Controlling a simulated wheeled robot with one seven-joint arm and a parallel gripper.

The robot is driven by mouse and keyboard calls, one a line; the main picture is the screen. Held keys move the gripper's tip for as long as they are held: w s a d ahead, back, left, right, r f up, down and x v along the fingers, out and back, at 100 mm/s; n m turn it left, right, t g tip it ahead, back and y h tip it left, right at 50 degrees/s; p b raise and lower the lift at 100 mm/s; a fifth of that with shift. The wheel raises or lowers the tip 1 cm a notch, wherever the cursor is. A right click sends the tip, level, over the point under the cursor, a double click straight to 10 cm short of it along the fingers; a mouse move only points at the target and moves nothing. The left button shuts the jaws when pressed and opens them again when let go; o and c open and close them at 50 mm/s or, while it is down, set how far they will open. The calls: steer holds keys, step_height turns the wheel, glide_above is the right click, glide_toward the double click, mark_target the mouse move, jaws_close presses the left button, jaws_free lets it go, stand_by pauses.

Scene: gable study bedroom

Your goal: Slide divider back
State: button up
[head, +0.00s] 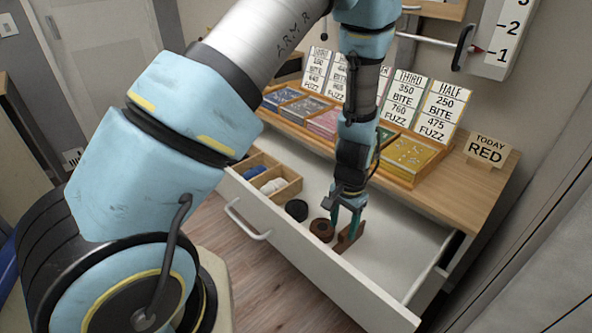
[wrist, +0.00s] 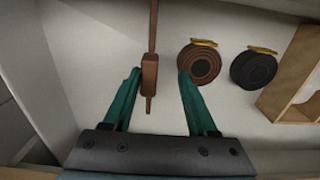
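A thin brown wooden piece, which looks like the divider (head: 350,238), stands in the open white drawer (head: 405,246). In the wrist view the divider (wrist: 150,72) is a narrow upright strip with a wider block partway along it. My gripper (head: 346,222) reaches down into the drawer at the divider. Its two teal fingers are apart in the wrist view (wrist: 159,76). The divider lies between them, close to the left finger, with a wide gap to the right finger. Whether the left finger touches it I cannot tell.
A brown coil (head: 321,230) lies close to the right finger in the wrist view. A black coil (head: 297,210) and a wooden compartment box (head: 290,188) lie farther left in the drawer. Coloured trays (head: 412,157) and price cards stand on the top above. The drawer's right part is bare.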

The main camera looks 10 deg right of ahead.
step_height(320, 180, up, 10)
steer(key=w+b, duration=0.1)
steer(key=b, duration=0.1)
steer(key=w+a+r+n, duration=0.1)
steer(key=w+a+r, duration=0.1)
steer(key=a, duration=0.3)
steer(key=w+a+r+n, duration=0.2)
steer(key=w+a, duration=0.1)
steer(key=a, duration=0.2)
steer(key=shift+a+r+n, duration=0.3)
steer(key=shift+w, duration=0.15)
